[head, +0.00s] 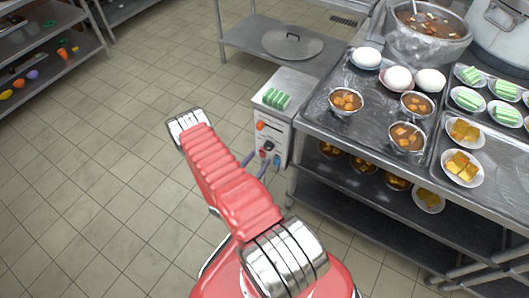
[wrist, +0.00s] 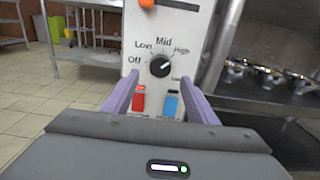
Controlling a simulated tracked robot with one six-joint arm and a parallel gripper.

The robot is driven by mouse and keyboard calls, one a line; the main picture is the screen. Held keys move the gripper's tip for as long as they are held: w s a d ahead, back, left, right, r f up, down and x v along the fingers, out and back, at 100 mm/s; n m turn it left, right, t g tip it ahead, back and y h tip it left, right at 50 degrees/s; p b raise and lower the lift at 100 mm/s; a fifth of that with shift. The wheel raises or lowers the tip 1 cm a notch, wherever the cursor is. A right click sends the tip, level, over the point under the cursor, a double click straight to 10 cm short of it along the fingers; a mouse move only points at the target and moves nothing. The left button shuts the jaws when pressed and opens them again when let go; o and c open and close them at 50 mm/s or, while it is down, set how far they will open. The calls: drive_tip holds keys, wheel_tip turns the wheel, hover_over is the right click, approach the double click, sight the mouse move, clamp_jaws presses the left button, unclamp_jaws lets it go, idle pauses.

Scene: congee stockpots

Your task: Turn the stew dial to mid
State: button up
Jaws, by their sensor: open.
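The stew dial (wrist: 160,66) is a round black knob on a white panel (head: 273,134), with Off, Low, Mid and High printed around it. Its white mark seems to point up and right, toward High. In the head view the dial (head: 268,146) is small. My gripper (wrist: 160,90) is open and faces the panel. Its two purple fingers are spread to the left and right, below the dial's level, with nothing between them that they hold. In the head view my gripper (head: 258,163) is just in front of the panel's lower part.
A red switch (wrist: 139,100) and a blue switch (wrist: 171,105) sit below the dial. An orange knob (head: 261,125) is above it. Green-striped pieces (head: 276,98) lie on the unit's top. A steel table (head: 320,118) with bowls stands close on the right. The floor at left is clear.

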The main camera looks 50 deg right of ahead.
sight(267, 149)
drive_tip(key=shift+w+d, duration=0.15)
drive_tip(key=shift+d, duration=1.35)
drive_tip(key=shift+w+d, duration=0.15)
drive_tip(key=shift+d, duration=1.3)
drive_tip(key=shift+c, duration=0.3)
drive_tip(key=c, duration=0.9)
drive_tip(key=shift+a, duration=0.25)
drive_tip(key=shift+c, duration=0.5)
drive_tip(key=shift+d, duration=0.15)
